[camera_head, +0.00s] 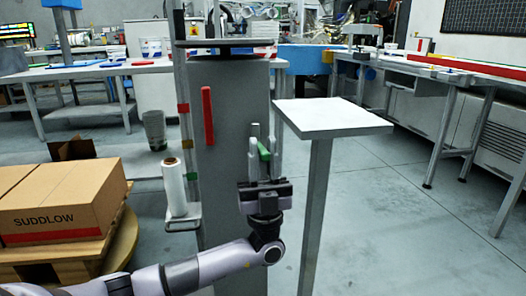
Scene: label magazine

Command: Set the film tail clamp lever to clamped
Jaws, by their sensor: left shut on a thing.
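A grey column (228,90) stands at the middle of the view. A slim green lever (264,149) on its front right side lies between the fingers of my left gripper (264,145). The gripper points up and away from me and is shut on this green lever. The lever is tilted, and the fingers hide part of it. A red upright bar (207,116) is on the column, left of the gripper and apart from it. I cannot read any clamp marking. My right gripper is not in view.
A white film roll (174,188) stands left of the column. A cardboard box (62,199) sits on a wooden pallet at the left. A small white-topped stand (331,114) is close on the gripper's right. The floor farther right is clear.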

